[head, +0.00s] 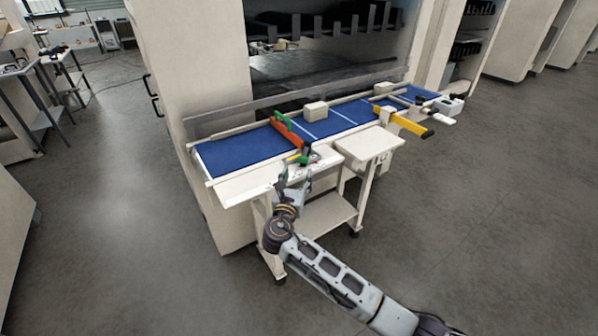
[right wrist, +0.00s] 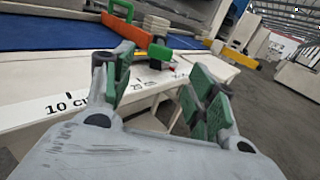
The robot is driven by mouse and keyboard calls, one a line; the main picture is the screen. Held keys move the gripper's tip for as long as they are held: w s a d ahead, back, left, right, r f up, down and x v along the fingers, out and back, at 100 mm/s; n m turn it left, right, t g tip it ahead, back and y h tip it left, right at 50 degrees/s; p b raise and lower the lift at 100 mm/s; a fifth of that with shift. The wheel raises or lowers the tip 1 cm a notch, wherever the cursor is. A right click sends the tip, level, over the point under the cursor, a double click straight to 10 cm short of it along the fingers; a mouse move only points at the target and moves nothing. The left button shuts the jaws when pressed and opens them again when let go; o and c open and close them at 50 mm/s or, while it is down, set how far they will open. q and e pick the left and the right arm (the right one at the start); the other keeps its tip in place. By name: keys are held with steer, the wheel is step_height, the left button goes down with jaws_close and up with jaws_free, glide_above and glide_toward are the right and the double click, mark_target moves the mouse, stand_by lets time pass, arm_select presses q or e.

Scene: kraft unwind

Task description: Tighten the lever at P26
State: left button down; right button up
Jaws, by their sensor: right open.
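An orange bar (head: 287,131) lies across the blue belt, with a small green lever (head: 304,160) near its front end. In the right wrist view the orange bar (right wrist: 126,29) has a green lever (right wrist: 161,51) at its near end, beside a dark knob, and another green part (right wrist: 121,10) farther back. My right gripper (head: 294,173) is at the front rail, just short of the lever. In its wrist view the gripper (right wrist: 155,92) is open and empty, green pads apart, with the lever beyond the fingertips. No P26 label is readable. My left gripper is not in view.
The white front rail (right wrist: 60,108) carries printed marks, "10 cm" and "20 cm". A yellow bar (head: 405,123) with a black end crosses the belt (head: 240,149) farther right. Beige blocks (head: 315,110) sit along the back. A small white side table (head: 370,143) stands in front. Open floor lies left.

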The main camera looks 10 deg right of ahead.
steer(key=shift+v, duration=1.05)
